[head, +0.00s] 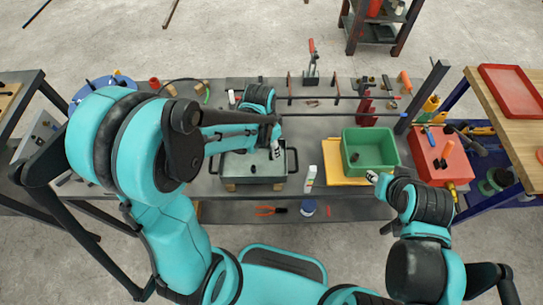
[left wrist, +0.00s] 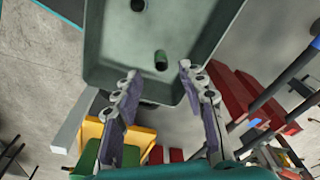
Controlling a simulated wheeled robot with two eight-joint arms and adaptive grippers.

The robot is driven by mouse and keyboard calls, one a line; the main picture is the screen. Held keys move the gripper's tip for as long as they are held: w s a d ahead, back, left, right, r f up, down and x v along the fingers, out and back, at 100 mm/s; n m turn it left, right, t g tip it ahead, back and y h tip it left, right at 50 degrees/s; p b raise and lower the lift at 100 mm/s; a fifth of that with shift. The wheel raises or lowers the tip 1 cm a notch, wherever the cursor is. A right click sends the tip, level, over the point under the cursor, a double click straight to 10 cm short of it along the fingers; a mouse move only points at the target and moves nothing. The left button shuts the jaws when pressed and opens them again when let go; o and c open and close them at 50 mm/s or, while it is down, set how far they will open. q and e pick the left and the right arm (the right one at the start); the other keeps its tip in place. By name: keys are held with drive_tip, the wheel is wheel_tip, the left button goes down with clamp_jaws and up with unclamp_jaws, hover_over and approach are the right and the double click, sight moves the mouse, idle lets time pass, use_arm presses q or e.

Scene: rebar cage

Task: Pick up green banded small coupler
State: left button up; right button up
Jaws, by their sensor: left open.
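The small coupler with a green band (left wrist: 161,60) lies on the floor of a grey tray (left wrist: 110,72) in the left wrist view. My left gripper (left wrist: 159,72) is open, its two fingers apart, with the coupler showing between and just beyond the fingertips. I cannot tell its exact height above the tray. In the head view my left gripper (head: 275,150) hangs over the right part of the grey tray (head: 232,180), and a small dark piece (head: 253,169) shows inside. My right gripper (head: 372,177) is by the green bin's front right corner; its fingers are too small to read.
A second dark round piece (left wrist: 138,5) lies in the tray. A green bin (head: 385,165) stands on a yellow mat (head: 335,177) to the right. A white bottle (head: 311,173) stands between tray and bin. Clamps and a bar rack stand behind.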

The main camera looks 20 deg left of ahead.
sight(271, 156)
use_arm(q)
drive_tip(key=f, duration=0.1)
drive_tip(key=f+b, duration=0.1)
drive_tip(key=f, duration=0.1)
drive_tip(key=f+b, duration=0.1)
drive_tip(key=f, duration=0.1)
drive_tip(key=shift+w+d, duration=0.1)
drive_tip(key=shift+w, duration=0.15)
clamp_jaws()
drive_tip(key=shift+r, duration=0.2)
